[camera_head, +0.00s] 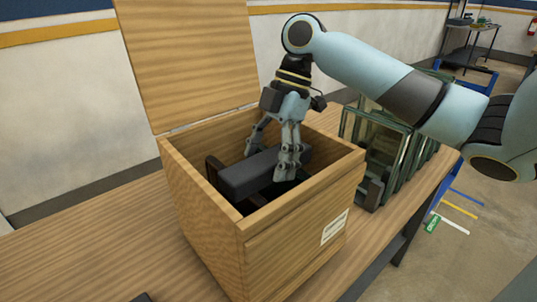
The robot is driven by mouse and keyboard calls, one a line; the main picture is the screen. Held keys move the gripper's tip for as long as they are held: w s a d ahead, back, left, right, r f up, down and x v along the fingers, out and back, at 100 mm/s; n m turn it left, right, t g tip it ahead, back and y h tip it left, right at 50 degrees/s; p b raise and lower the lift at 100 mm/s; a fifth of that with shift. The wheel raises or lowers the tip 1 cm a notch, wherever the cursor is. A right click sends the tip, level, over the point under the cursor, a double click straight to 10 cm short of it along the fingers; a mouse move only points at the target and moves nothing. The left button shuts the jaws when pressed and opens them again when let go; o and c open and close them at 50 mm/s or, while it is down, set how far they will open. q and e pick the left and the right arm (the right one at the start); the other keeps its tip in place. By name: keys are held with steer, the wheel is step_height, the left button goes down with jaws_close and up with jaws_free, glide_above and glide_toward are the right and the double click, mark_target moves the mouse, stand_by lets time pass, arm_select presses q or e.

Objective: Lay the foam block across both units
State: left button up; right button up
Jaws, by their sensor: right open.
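The dark grey foam block (241,178) lies inside an open wooden crate (200,207), its long side running from the lower left to the upper right. My right gripper (268,163) reaches down into the crate from above. Its fingers are open and stand on either side of the block. I cannot tell whether they touch it. Dark shapes show beneath and beside the block, but the crate walls and shadow hide most of them. I cannot make out the two units clearly. My left gripper is not in view.
The crate stands on a wooden bench (115,242) with its lid (190,60) raised at the back. Several glass panels in a dark rack (385,140) stand close to its right.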

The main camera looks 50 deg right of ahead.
steer(key=v, duration=1.2)
